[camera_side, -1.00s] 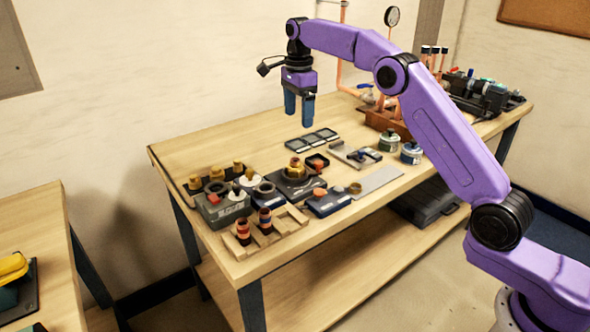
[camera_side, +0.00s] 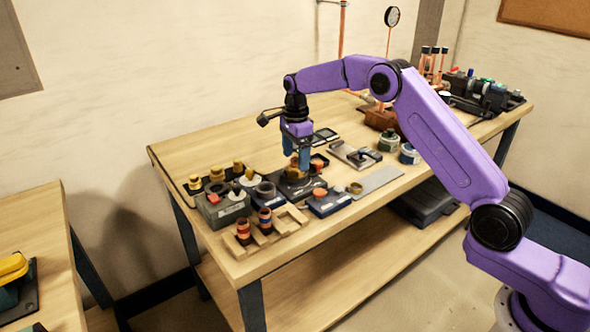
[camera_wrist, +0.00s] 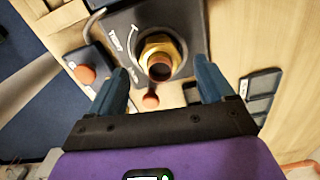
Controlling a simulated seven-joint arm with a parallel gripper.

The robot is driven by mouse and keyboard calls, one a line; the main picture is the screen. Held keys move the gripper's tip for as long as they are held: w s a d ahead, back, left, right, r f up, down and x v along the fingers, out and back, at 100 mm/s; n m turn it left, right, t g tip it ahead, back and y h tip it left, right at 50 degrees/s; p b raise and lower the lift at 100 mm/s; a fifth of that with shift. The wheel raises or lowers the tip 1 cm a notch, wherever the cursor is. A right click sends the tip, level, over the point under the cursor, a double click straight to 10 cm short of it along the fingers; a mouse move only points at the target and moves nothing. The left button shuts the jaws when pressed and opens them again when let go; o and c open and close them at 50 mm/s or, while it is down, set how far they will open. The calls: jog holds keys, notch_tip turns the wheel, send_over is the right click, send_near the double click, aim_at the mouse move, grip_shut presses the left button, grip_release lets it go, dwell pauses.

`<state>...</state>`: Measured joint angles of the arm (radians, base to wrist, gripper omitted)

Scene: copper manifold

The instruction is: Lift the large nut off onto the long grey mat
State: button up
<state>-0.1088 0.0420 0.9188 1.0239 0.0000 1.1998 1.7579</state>
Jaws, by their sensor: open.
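The large brass nut (camera_wrist: 176,48) sits around a copper tube end (camera_wrist: 160,70) on a dark block with white markings (camera_wrist: 120,20). In the side view the block (camera_side: 312,186) shows, with the nut (camera_side: 294,172) partly hidden by my fingers. My gripper (camera_side: 298,165) points down just over the nut. In the wrist view my gripper's (camera_wrist: 162,78) blue fingers are apart, one on each side of the nut, with nothing held. The long grey mat (camera_side: 380,181) lies flat to the right of the block, with a small brass ring (camera_side: 355,187) at its left end.
A wooden rack (camera_side: 270,230) with red-banded fittings is in front. Grey box with rings (camera_side: 225,207) is left. Dark trays (camera_side: 325,136) and tins (camera_side: 388,142) stand behind.

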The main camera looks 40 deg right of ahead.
aim_at(295, 169)
jog(key=shift+a+f, duration=0.1)
jog(key=shift+f, duration=1.3)
jog(key=shift+c, duration=0.3)
jog(key=c, duration=1.1)
